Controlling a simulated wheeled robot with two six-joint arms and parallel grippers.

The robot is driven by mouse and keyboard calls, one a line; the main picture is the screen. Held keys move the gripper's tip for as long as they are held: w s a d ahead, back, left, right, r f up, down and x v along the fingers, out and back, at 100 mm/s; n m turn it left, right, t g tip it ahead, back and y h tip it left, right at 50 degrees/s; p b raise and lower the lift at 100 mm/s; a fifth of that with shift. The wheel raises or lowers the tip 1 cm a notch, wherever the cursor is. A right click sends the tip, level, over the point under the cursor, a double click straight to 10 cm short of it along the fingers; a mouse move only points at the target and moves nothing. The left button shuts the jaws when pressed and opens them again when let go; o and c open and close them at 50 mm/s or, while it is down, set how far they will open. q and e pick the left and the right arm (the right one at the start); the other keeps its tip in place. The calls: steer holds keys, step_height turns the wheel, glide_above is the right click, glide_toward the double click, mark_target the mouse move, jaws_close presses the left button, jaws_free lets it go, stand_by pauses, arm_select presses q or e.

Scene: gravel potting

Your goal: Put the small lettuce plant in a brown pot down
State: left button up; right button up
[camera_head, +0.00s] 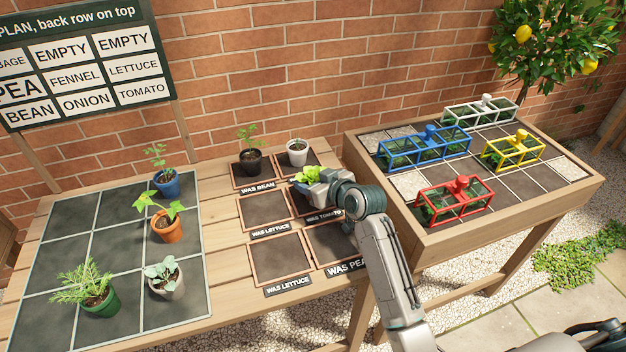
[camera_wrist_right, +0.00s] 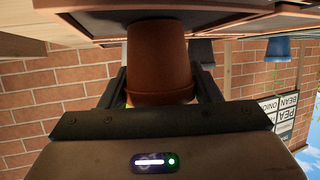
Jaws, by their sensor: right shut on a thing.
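The small lettuce plant (camera_head: 308,173) shows light green leaves at the jaws of my right gripper (camera_head: 308,187). Its brown pot (camera_wrist_right: 160,55) fills the middle of the right wrist view, which is upside down; my fingers are shut on both sides of it. In the head view the gripper hides the pot. The pot is over the middle right square, labelled "WAS TOMATO" (camera_head: 325,215). Its base is very close to the surface; I cannot tell whether it touches. My left gripper is not in view.
Behind stand a black pot (camera_head: 251,162) and a white pot (camera_head: 297,153) with seedlings. The "WAS LETTUCE" squares (camera_head: 264,213) and the "WAS PEA" square (camera_head: 336,243) are empty. Several potted plants stand on the grey grid mat (camera_head: 113,212). Coloured frames cover the right planter (camera_head: 505,213).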

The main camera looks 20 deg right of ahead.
steer(key=shift+f, duration=0.15)
steer(key=o, duration=1)
steer(key=shift+o, duration=0.2)
steer(key=shift+s+r, duration=0.15)
steer(key=shift+r, duration=0.1)
steer(key=v, duration=1.1)
steer(key=shift+s+d+r, duration=0.2)
steer(key=shift+s, duration=0.05)
